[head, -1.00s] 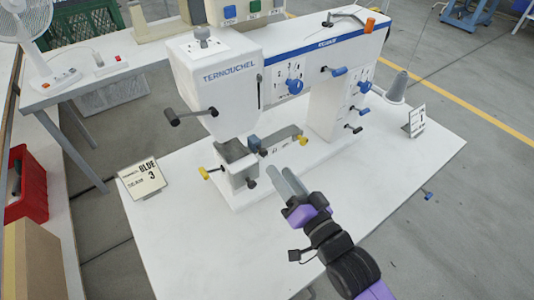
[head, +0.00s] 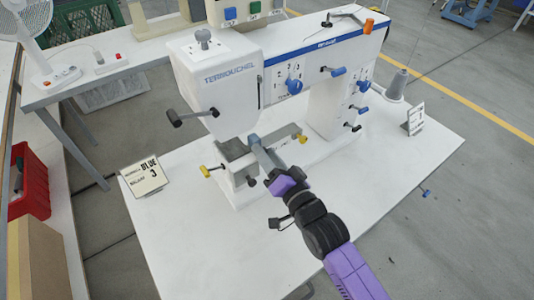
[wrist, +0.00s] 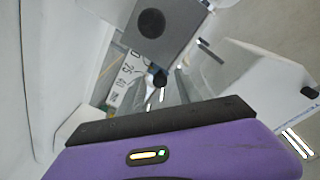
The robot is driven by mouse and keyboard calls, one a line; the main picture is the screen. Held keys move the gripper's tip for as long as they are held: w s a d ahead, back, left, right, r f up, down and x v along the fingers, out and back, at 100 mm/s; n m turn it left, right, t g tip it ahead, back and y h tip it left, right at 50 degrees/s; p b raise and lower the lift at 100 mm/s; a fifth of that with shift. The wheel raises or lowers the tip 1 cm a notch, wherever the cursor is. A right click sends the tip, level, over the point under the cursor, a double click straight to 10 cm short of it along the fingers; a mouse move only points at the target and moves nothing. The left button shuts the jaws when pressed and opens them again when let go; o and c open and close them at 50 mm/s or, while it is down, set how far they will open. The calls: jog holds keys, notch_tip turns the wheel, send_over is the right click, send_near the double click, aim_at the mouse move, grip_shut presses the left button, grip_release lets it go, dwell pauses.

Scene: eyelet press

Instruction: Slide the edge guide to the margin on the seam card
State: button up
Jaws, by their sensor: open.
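The white sewing machine (head: 222,85) stands on the white table. A grey rail with a yellow knob (head: 303,139) runs out beside its bed. The small blue-grey edge guide (head: 253,139) sits on the rail's near-left end, partly hidden by my fingers. My gripper (head: 258,147) is open, with its fingertips at the guide; I cannot tell whether they touch it. The wrist view shows a numbered scale strip (wrist: 128,75) ahead of my gripper. The seam card (head: 144,176) lies tilted at the table's left, showing "BLUE" and "3".
A second card (head: 415,118) marked "1" stands at the right, next to a thread cone (head: 396,90). A lever (head: 190,117) sticks out from the machine's front. A fan (head: 38,45) and a red box (head: 30,180) are at the left. The table's front is clear.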

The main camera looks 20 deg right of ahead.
grip_shut()
dwell(1.4)
